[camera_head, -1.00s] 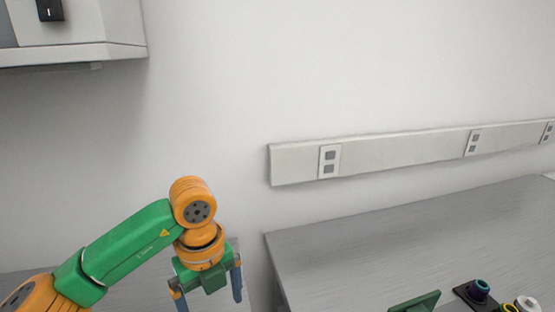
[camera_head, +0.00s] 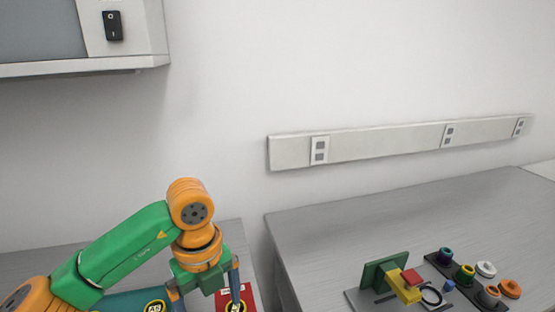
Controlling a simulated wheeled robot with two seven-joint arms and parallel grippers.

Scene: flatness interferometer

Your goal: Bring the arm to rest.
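My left arm, green and orange, comes in from the lower left. Its gripper (camera_head: 206,297) points down over the left worktop (camera_head: 45,263). The two blue-grey fingers are spread apart, with nothing visible between them. The fingertips are at or near the bottom edge of the picture. My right gripper is not in view.
A red labelled item (camera_head: 247,296) and a teal item (camera_head: 125,302) lie low behind the gripper, partly hidden. On the right bench (camera_head: 380,225) stand a green-and-yellow fixture (camera_head: 384,271) and several coloured round parts (camera_head: 464,273). A grey cabinet (camera_head: 125,35) hangs upper left.

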